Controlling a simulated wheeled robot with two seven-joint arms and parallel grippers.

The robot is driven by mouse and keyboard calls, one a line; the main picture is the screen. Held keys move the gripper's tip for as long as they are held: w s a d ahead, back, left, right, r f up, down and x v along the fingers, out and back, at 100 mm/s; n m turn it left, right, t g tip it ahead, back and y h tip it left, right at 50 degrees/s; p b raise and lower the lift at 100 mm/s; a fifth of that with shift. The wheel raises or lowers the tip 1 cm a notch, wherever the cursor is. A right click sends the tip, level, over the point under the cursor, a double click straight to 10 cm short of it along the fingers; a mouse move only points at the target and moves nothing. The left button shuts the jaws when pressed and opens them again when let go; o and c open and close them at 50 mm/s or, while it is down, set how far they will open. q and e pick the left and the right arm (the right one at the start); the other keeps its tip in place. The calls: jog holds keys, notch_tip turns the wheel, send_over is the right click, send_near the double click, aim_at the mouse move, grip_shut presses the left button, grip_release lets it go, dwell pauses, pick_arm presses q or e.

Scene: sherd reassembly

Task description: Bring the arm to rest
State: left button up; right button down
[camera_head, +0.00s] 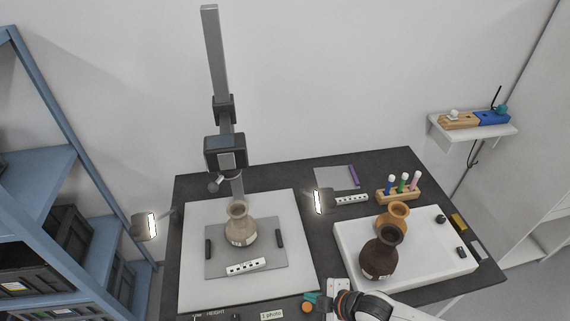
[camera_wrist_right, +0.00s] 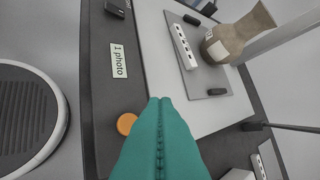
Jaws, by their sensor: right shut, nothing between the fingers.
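My right gripper (camera_head: 312,297) is at the front edge of the dark table, its arm coming in from the bottom right. Its teal fingers (camera_wrist_right: 156,110) are pressed together in the right wrist view, with nothing between them. The fingertips show close to an orange disc (camera_wrist_right: 126,123) and a label reading "1 photo" (camera_wrist_right: 119,60). My left gripper is in neither view.
A beige vase (camera_head: 239,228) stands on the grey plate of the copy stand (camera_head: 188,270), with a scale bar in front. A dark brown vase (camera_head: 380,255) and an orange-brown vase (camera_head: 399,214) stand on a white board (camera_head: 435,262). A marker rack (camera_head: 384,196) stands behind.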

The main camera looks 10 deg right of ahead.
jog(key=s+a+r+m+h, duration=0.2)
jog(key=s+a+r+m, duration=0.1)
jog(key=r+m, duration=0.3)
jog(key=s+d+r+m+g+h, duration=0.3)
jog(key=s+d+r+m+h, duration=0.1)
jog(key=s+d+m, duration=0.65)
notch_tip(320, 180, down, 32)
jog(key=s+g+b, duration=0.1)
jog(key=s+b, duration=0.1)
jog(key=b, duration=0.2)
jog(key=s+d+f+n+g+b, duration=0.1)
jog(key=s+d+f+b, duration=0.2)
jog(key=s+f, duration=1.2)
jog(key=shift+s+d+f+g, duration=0.15)
jog(key=shift+d+f+g, duration=0.15)
jog(key=shift+f, duration=0.5)
